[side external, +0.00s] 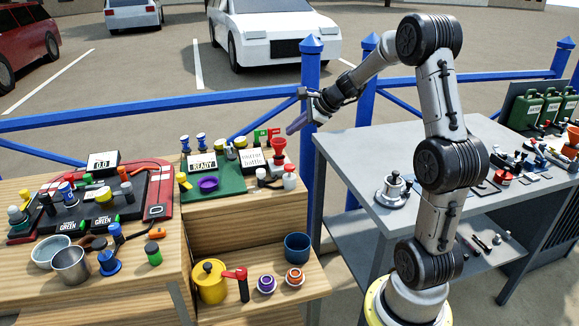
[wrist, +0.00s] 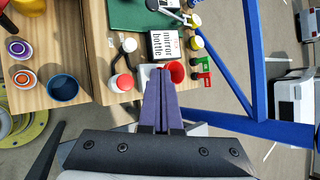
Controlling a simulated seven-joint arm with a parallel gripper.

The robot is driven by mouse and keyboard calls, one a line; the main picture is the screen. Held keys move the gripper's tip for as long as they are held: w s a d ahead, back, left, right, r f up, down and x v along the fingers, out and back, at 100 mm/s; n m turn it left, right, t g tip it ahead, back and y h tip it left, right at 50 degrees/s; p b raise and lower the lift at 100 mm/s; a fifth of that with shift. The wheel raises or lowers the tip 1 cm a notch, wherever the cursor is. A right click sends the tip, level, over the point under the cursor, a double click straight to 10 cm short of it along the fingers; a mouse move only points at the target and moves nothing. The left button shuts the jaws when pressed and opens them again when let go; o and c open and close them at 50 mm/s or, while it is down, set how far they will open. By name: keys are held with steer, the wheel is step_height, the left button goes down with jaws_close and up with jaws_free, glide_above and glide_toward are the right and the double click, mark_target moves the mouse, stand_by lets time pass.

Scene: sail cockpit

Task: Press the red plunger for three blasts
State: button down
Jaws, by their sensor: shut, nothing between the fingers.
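A small white canister with a round red top (wrist: 122,83) stands near the edge of the wooden bench in the wrist view; the red top looks like the plunger. It shows in the side view as a small white body with a red top (side external: 289,174). Beside it a red flared cup or horn (side external: 278,148) stands upright; it also shows in the wrist view (wrist: 175,72), next to my fingertips. My gripper (side external: 294,128) is shut and empty, with purple fingers, raised above the bench's back right corner. In the wrist view its tips (wrist: 161,72) appear between the two red things, apart from the red top.
A "mirror bottle" card (side external: 251,158), a "READY" sign (side external: 202,164) and a green mat (side external: 225,180) lie close by. Red and green flags (side external: 267,135) stand behind. A blue post and rail (side external: 311,90) run behind the bench. A lower shelf holds a yellow pot (side external: 209,283).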

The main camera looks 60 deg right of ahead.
mark_target(291, 165)
stand_by(0.3)
steer(key=shift+f, duration=4.4)
steer(key=shift+f, duration=0.4)
steer(key=shift+f, duration=1.25)
steer(key=shift+r, duration=1.65)
steer(key=shift+r, duration=0.1)
steer(key=shift+r, duration=2.4)
